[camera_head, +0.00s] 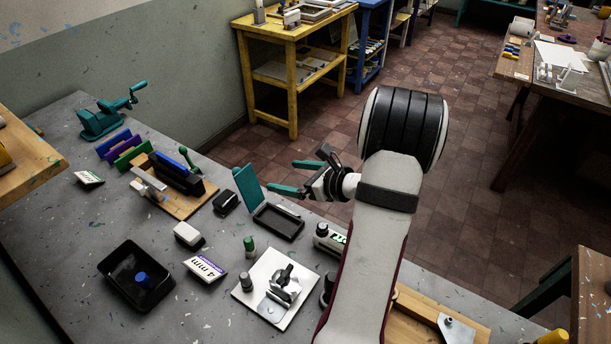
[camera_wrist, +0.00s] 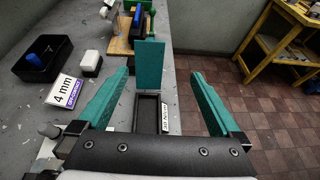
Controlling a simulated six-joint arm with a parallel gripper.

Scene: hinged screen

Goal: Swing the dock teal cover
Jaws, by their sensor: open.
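The teal cover (camera_head: 248,187) stands raised on the far left edge of a shallow black dock tray (camera_head: 285,222) on the grey bench. In the wrist view the teal cover (camera_wrist: 150,66) stands up behind the open dock tray (camera_wrist: 148,112). My gripper (camera_head: 287,178) is to the right of the cover in the head view, above the bench edge. Its teal fingers (camera_wrist: 162,88) are spread wide and empty, with the cover ahead between them in the wrist view. I see no contact with the cover. A small label with print lies beside the dock's right side.
A black bin (camera_head: 122,283) holding a blue cylinder, a "4 mm" card (camera_head: 205,268), a white block (camera_head: 188,235) and a small black block (camera_head: 226,203) are left of the dock.

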